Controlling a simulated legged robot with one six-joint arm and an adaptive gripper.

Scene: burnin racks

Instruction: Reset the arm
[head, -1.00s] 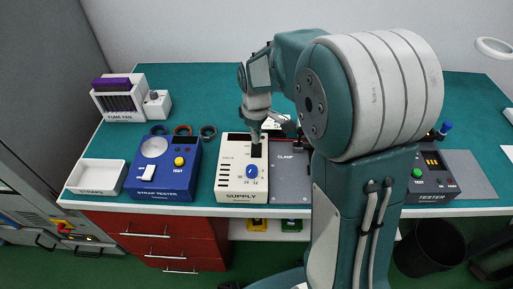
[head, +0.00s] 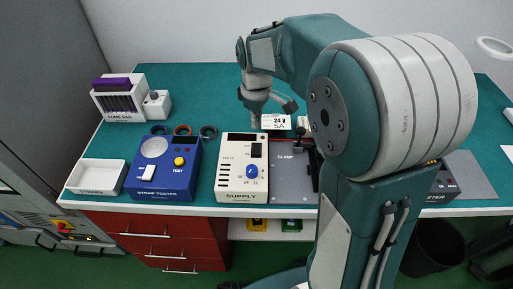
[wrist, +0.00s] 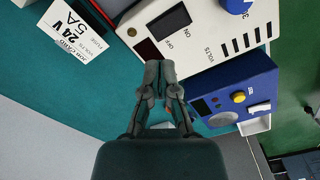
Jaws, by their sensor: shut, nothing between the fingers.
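My gripper (wrist: 160,85) is shut and empty in the wrist view, its fingertips together beside the top end of the cream supply box. In the head view my gripper (head: 256,118) points down just behind the supply box (head: 232,191), partly hidden by its own wrist. The supply box has a dark switch and a blue knob; it also shows in the wrist view (wrist: 205,55). My arm rises from the bottom right and bends over the bench.
A "24 V 5A" card (head: 276,122) stands behind the supply. The blue strap tester (head: 163,178), white tray (head: 97,176) and fume fan (head: 119,97) are to the left. The clamp plate (head: 291,180) is right of the supply. Teal bench surface behind is mostly free.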

